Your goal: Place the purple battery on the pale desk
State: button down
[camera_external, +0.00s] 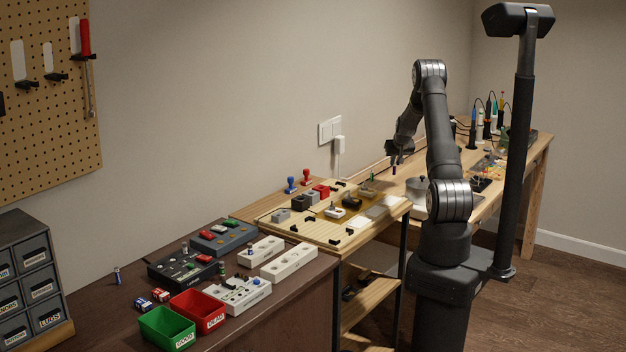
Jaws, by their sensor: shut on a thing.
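My gripper (398,158) is at the end of my arm, pointing down, above the near end of the pale wooden desk (538,143). It is shut on a small, dark purple battery (394,171), which hangs upright below the fingers. The battery looks to be apart from the desk surface, but the exact gap is too small to tell. The fingers themselves are small and dark in this view.
A grey pot-like container (416,186) stands close to the right of the battery. Soldering-type tools (487,125) stand farther back. A lower pale workbench (290,227) holds small blocks and stamps. A dark desk (95,318) holds a red bin (197,309), a green bin (166,329), and loose batteries.

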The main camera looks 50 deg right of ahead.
aim_at(395, 170)
jog(key=shift+f, duration=1.95)
jog(key=shift+f, duration=0.15)
jog(key=c, duration=1.5)
grip_release()
jog(key=shift+o, duration=0.2)
jog(key=shift+s+a+r, duration=0.1)
jog(key=shift+r, duration=0.35)
jog(key=v, duration=1.1)
